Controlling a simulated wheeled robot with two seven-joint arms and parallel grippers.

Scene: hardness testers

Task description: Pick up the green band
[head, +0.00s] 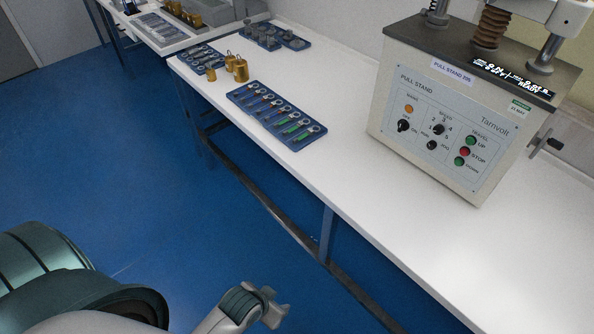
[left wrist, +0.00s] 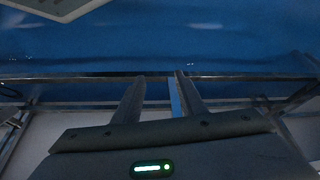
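A blue tray (head: 245,98) on the white bench holds several small coloured bands, each with a ring-shaped end. A green band (head: 290,128) lies in the tray's nearer right part. Other strips around it look blue, red and green, too small to tell apart surely. My left gripper (head: 274,308) is low at the bottom of the head view, in front of the bench and well away from the tray. In the left wrist view its two fingers (left wrist: 160,92) stand apart with nothing between them. No band shows in that view. My right gripper is not in view.
A pull stand machine (head: 440,130) stands on the bench to the right. Brass weights (head: 240,69) stand behind the tray, with more blue trays (head: 270,38) farther back. The white bench top (head: 340,165) is clear between tray and machine. Its front edge lies between my gripper and the tray.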

